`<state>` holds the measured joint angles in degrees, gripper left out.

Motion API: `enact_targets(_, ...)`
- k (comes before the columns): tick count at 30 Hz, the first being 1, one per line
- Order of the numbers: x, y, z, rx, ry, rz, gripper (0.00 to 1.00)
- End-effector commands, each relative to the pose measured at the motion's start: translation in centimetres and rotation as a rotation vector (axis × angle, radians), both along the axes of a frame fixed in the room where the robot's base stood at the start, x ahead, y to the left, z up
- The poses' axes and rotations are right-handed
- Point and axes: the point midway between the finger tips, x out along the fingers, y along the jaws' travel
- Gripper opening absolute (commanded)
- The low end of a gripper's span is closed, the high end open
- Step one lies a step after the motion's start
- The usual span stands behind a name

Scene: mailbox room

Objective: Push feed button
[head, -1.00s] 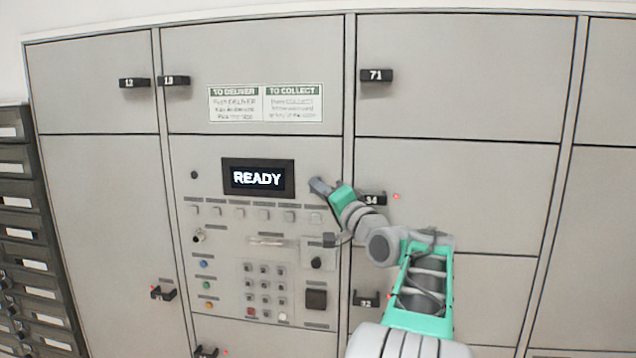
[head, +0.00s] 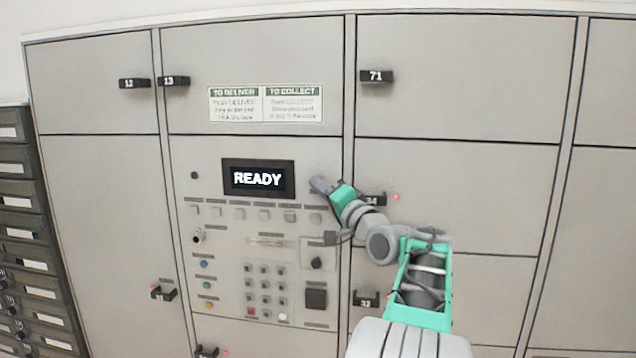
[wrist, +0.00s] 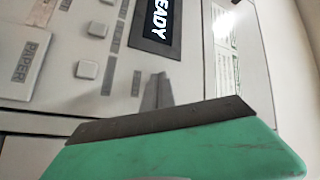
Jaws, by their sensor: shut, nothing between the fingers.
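The grey control panel (head: 215,175) carries a row of small square buttons (head: 239,214) below the dark READY display (head: 258,178). No label reading "feed" is legible, so I cannot tell which button is the feed button. In the wrist view, two square buttons (wrist: 87,68) show beside the display (wrist: 150,35), and a PAPER label (wrist: 32,60) is at the far left. My gripper (head: 318,184) is shut and empty, in front of the panel right of the display. Its fingertips (wrist: 157,92) appear off the visible buttons.
A keypad (head: 264,284), coloured buttons (head: 204,264), a slot (head: 272,241) and a black square (head: 316,298) lie lower on the panel. Locker doors (head: 460,80) surround it. A black handle marked 34 (head: 372,199) sticks out close to my wrist.

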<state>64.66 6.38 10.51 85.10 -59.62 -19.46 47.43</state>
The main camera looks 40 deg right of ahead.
Motion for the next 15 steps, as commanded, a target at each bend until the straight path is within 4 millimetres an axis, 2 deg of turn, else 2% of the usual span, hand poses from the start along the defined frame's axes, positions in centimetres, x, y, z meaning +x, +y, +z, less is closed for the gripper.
enact_targets(15, 0.32, -0.42, -0.06, 0.001, 0.001, 0.000, 0.00)
